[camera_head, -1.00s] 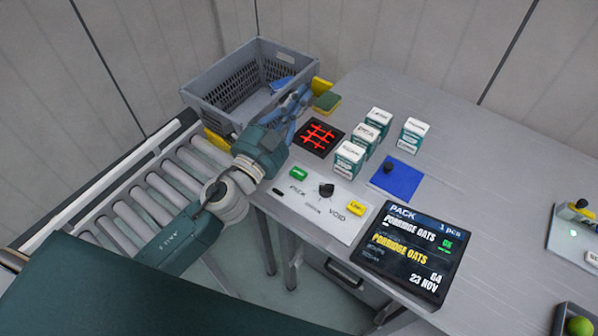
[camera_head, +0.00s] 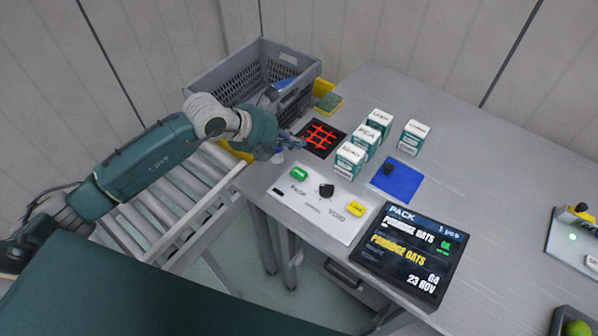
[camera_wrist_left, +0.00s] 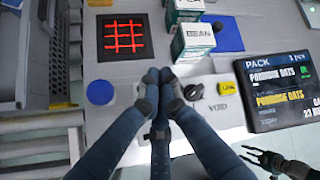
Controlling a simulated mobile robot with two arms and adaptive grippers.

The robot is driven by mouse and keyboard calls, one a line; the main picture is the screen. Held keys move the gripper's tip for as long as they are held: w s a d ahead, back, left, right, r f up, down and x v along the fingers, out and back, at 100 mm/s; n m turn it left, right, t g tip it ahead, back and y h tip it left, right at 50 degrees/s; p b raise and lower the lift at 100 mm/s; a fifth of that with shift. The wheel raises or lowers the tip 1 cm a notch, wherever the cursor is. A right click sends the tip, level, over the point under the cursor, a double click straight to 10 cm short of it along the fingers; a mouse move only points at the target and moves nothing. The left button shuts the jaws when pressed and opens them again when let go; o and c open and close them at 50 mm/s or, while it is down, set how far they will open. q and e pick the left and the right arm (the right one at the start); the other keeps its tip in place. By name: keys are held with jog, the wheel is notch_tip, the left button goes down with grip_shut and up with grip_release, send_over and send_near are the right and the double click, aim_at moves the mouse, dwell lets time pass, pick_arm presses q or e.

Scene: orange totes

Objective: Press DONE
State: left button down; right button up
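A white control panel (camera_head: 318,212) lies at the table's near edge, with a green button (camera_head: 299,173), a black knob (camera_head: 326,190) and a yellow button (camera_head: 355,209). I cannot read DONE on any button. The knob (camera_wrist_left: 193,92) and yellow button (camera_wrist_left: 227,88) also show in the left wrist view; the green button is hidden there behind my fingers. My left gripper (camera_head: 297,142) is above the table behind the green button, apart from it. Its fingertips (camera_wrist_left: 158,77) are together and hold nothing. A dark pronged shape at the wrist view's lower right may be my right gripper (camera_wrist_left: 268,160).
A screen (camera_head: 408,252) reading PACK stands right of the panel. White-and-teal boxes (camera_head: 350,160), a blue pad (camera_head: 397,180) and a red-lit scanner (camera_head: 321,138) are behind it. A grey crate (camera_head: 220,80) and roller conveyor (camera_head: 185,185) are left.

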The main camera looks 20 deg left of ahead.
aim_at(296, 173)
pick_arm(q)
jog(key=shift+f, duration=0.1)
notch_tip(296, 173, down, 9)
jog(key=b, duration=0.6)
dwell(1.6)
jog(key=shift+f+b, duration=0.25)
jog(key=shift+b, duration=0.2)
jog(key=shift+f+b, duration=0.4)
jog(key=shift+f, duration=0.15)
dwell(0.4)
dwell(0.3)
jog(key=shift+r+p, duration=0.7)
jog(key=shift+r, duration=0.25)
jog(key=shift+r, duration=0.1)
jog(key=shift+r+p, duration=1.75)
jog(key=shift+r, duration=0.65)
